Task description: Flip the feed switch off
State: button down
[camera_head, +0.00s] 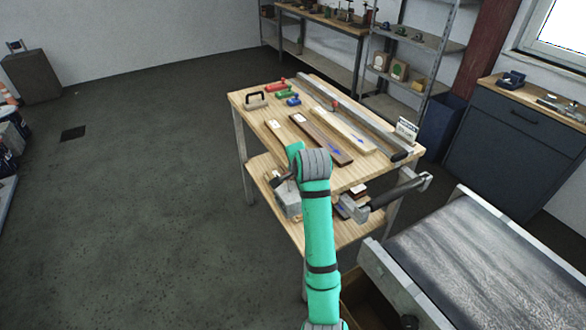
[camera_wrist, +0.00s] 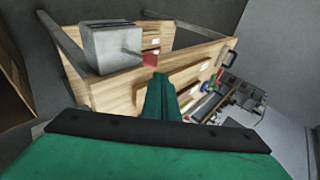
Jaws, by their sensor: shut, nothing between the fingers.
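The feed switch looks to be a grey box (camera_wrist: 110,47) with a short rod ending in a red tip (camera_wrist: 149,60), at the side of the wooden workbench in the wrist view. In the head view the grey box (camera_head: 289,201) shows just left of my arm; its red tip cannot be made out there. My gripper (camera_wrist: 161,84) is shut and empty, its green fingers pointing at the bench. The fingertips are just below the red tip in the wrist view; I cannot tell whether they touch it. In the head view my arm hides the fingers.
The workbench (camera_head: 262,116) carries planks, a long metal bar and several small coloured tools. A roller (camera_head: 398,192) sticks out at its right, beside the conveyor belt (camera_head: 480,262). A dark cabinet (camera_head: 515,150) stands behind.

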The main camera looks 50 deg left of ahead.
jog(key=s+d+r, duration=0.1)
jog(key=d+r, duration=0.6)
jog(key=r, duration=0.4)
jog(key=shift+s, duration=0.4)
jog(key=shift+f, duration=0.1)
